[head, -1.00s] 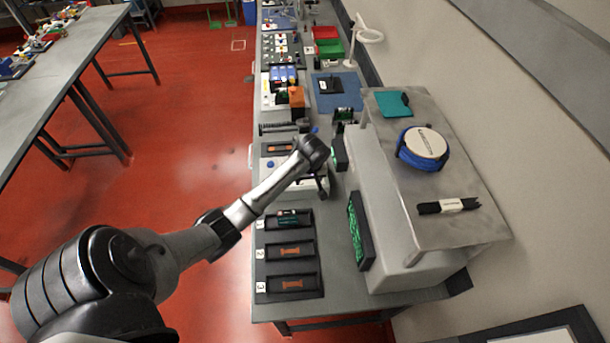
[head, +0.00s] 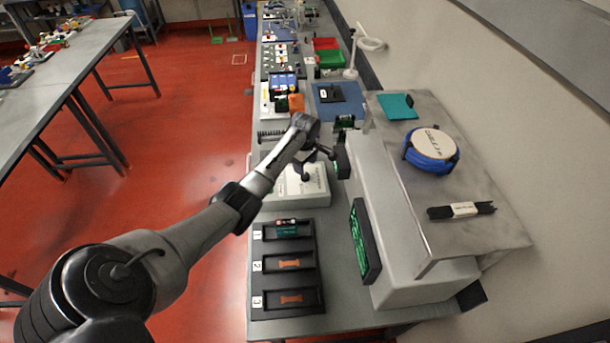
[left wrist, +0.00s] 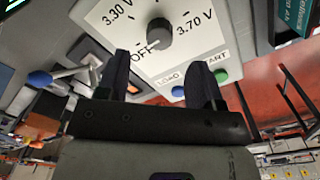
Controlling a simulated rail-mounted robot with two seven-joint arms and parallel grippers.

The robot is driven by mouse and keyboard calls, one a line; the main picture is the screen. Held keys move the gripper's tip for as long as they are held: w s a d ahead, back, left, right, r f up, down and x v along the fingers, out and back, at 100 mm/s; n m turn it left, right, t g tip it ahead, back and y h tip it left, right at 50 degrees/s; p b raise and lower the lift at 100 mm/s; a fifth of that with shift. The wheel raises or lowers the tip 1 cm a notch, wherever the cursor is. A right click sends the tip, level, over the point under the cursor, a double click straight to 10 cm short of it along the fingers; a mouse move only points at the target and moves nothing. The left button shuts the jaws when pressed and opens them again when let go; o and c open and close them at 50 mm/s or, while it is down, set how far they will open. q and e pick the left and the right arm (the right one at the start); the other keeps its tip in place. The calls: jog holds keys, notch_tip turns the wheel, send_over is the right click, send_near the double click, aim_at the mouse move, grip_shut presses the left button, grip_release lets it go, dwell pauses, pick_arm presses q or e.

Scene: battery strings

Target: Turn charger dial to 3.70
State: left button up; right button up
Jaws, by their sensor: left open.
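The charger (head: 315,183) is a pale box on the long bench in the head view, partly behind my left arm. In the left wrist view its white panel carries a grey round dial (left wrist: 159,31), with OFF at lower left, 3.30 V at upper left and 3.70 V at right. My left gripper (head: 320,165) is open and empty over the charger. Its two fingers (left wrist: 162,86) reach toward the panel, apart from the dial. My right gripper is not in view.
A blue button (left wrist: 178,91) and a green START button (left wrist: 221,75) sit below the dial, close to the right finger. A numbered black tray (head: 256,277) lies nearer on the bench. A raised metal shelf (head: 460,232) stands to the right.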

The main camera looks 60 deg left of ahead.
aim_at(305, 175)
pick_arm(q)
notch_tip(305, 175, down, 5)
jog(key=shift+f+b, duration=0.2)
jog(key=shift+b, duration=0.2)
jog(key=shift+f, duration=0.3)
jog(key=shift+c, duration=0.3)
jog(key=c, duration=0.9)
jog(key=shift+o, duration=0.2)
